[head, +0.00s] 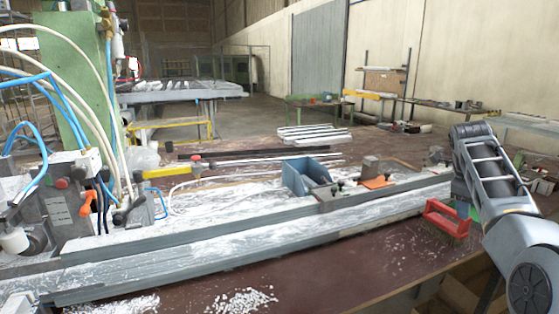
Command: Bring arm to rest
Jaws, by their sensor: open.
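My arm (497,185) comes in from the right edge in the head view. It rises from a large round joint at the lower right to a bend near the workbench's right end. My gripper cannot be made out; the part of the arm beyond the bend is hidden or out of frame. A long grey profile clamp rail (250,240) runs across the bench, dusted with white shavings.
A red-framed item (447,212), brush-like underneath, lies close left of my arm. A blue bin (306,176) and an orange block (377,182) sit behind the rail. A machine with hoses (75,190) stands left. The brown bench front (340,275) is mostly clear.

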